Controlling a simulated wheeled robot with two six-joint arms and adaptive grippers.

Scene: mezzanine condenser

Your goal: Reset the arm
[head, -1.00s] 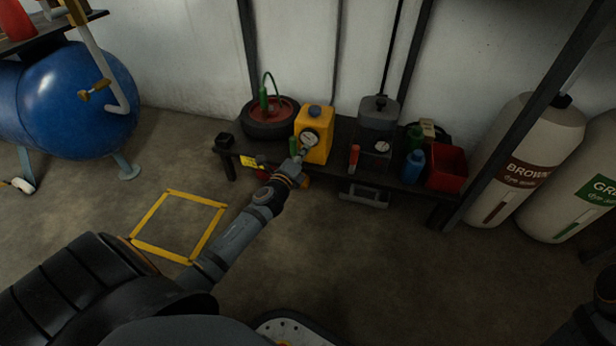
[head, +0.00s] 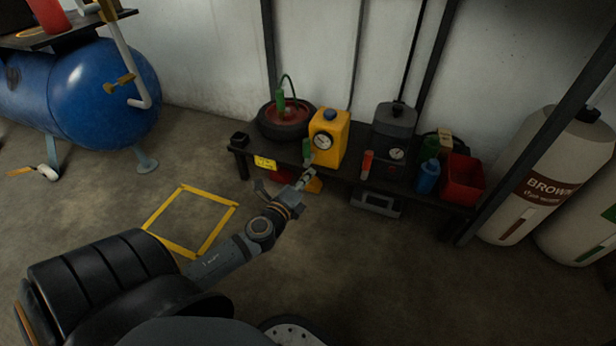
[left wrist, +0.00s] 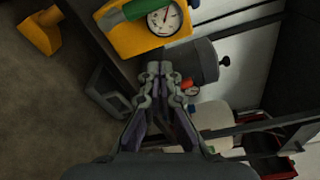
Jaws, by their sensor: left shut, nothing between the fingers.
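My left gripper (head: 310,179) is at the end of my left arm, in front of the low bench's front edge and below the yellow pump unit (head: 328,139). In the left wrist view its two fingers (left wrist: 160,70) are together with nothing between them. The yellow unit with its round gauge and green handle (left wrist: 148,8) lies just beyond the fingertips there, apart from them as far as I can see. My right gripper is outside the picture.
The low bench (head: 255,150) carries a wheel (head: 285,122), a grey canister (head: 394,125), a blue bottle (head: 428,177) and a red bin (head: 463,180). A yellow floor square (head: 213,244) is empty. A blue tank (head: 105,90) stands left, a large beige cylinder (head: 510,215) right.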

